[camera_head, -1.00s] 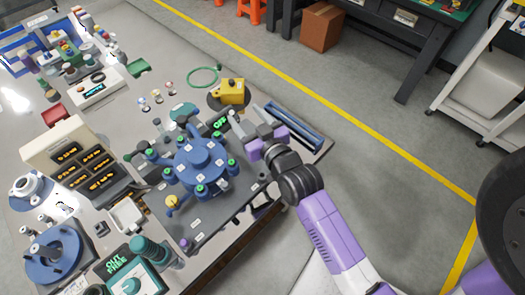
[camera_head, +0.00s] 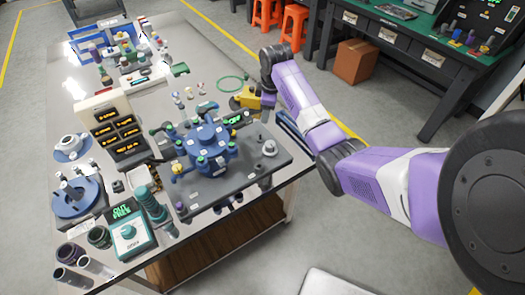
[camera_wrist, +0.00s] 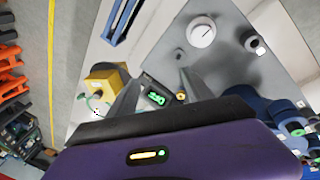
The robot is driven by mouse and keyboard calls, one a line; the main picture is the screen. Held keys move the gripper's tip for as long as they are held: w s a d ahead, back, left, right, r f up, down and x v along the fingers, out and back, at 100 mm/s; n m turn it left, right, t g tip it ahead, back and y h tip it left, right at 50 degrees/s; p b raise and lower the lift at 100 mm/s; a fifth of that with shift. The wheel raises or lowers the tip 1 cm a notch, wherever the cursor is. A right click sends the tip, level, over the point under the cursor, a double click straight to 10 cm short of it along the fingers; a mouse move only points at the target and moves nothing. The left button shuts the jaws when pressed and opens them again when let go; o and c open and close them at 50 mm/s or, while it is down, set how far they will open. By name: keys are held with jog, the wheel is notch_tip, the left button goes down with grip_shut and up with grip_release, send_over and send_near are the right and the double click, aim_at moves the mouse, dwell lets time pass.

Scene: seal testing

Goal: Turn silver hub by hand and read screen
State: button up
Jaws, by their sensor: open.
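The silver hub (camera_head: 269,147) is a small round metal piece on the right part of the dark grey base plate (camera_head: 262,170), right of the blue valve body. In the wrist view the hub (camera_wrist: 202,32) shows as a pale disc with a dark line on it, above and right of my fingers. The small screen (camera_head: 233,119) has green characters too small to read; it also shows in the wrist view (camera_wrist: 157,98) between my fingers. My gripper (camera_wrist: 158,78) is open with nothing between its fingertips, apart from the hub.
The blue valve body (camera_head: 208,145) with green-capped ports stands left of the hub. A yellow block (camera_head: 246,98) is behind the screen. A panel of amber displays (camera_head: 118,130) and a teal box (camera_head: 130,232) stand at the left.

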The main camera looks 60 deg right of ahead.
aim_at(270, 144)
jog(key=s+a, duration=0.1)
jog(key=s+a+f+n+g+y, duration=0.1)
jog(key=s+a, duration=0.1)
jog(key=s+a+f+n+g+y, duration=0.1)
jog(key=a, duration=0.1)
jog(key=shift+s+f, duration=0.25)
jog(key=shift+a+f+n, duration=0.15)
jog(key=shift+f+n, duration=0.15)
jog(key=shift+f, duration=0.2)
notch_tip(270, 144, down, 7)
jog(key=shift+r, duration=0.1)
jog(key=shift+c, duration=0.2)
grip_shut()
jog(key=shift+p, duration=0.3)
